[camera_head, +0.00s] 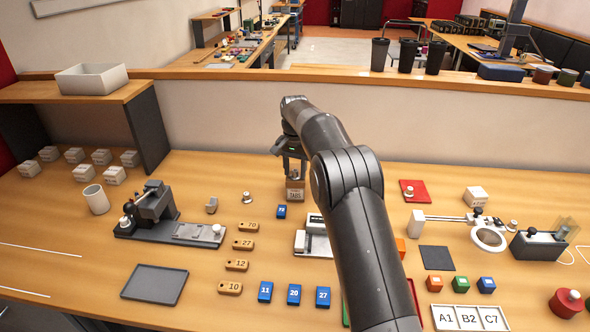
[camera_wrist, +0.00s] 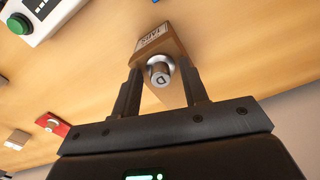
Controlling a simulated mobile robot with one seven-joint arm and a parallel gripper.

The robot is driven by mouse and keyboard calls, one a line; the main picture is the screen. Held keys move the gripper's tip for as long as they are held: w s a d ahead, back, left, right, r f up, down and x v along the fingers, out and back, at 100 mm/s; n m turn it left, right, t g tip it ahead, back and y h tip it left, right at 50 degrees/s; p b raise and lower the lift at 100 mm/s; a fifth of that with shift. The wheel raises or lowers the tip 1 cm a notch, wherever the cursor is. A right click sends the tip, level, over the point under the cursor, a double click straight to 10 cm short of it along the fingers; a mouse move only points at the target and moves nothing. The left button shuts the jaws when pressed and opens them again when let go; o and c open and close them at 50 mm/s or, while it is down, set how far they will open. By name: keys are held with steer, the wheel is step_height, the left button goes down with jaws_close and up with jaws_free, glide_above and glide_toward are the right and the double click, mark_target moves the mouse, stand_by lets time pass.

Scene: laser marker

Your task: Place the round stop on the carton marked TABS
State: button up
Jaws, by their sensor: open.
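The small brown carton marked TABS (camera_head: 295,194) stands on the table below my gripper (camera_head: 291,168). It also shows in the wrist view (camera_wrist: 174,47), with its white label facing up the picture. A round metal stop (camera_wrist: 160,71) with a D on its end appears at the top of the carton, between my two fingers. It looks seated on the carton, though the exact contact is hard to see. My gripper is open, with one finger on each side of the stop and small gaps showing. In the head view the stop is mostly hidden by my fingers.
A blue numbered block (camera_head: 281,211) lies close by the carton, and a white device (camera_head: 311,240) stands in front. Other small metal pieces stand at the left (camera_head: 246,198) and on a red pad (camera_head: 412,191). A low wall (camera_head: 220,112) rises behind.

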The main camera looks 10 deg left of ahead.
mark_target(295, 170)
step_height(295, 170, up, 11)
steer(key=s+d+r+n+t, duration=0.1)
steer(key=s+d+r+t, duration=0.2)
steer(key=s+d+r, duration=1.35)
steer(key=s+d+f+t, duration=0.1)
steer(key=s+f, duration=0.3)
steer(key=s, duration=0.6)
steer(key=s+d+f+n, duration=0.1)
steer(key=s+d+f, duration=0.2)
steer(key=s, duration=0.7)
steer(key=s+d+f+n+t, duration=0.1)
steer(key=s+d+f, duration=0.2)
steer(key=s+f, duration=0.3)
steer(key=s, duration=0.4)
steer(key=shift+s+f+t, duration=0.2)
steer(key=shift+f+t, duration=0.1)
steer(key=shift+f, duration=0.05)
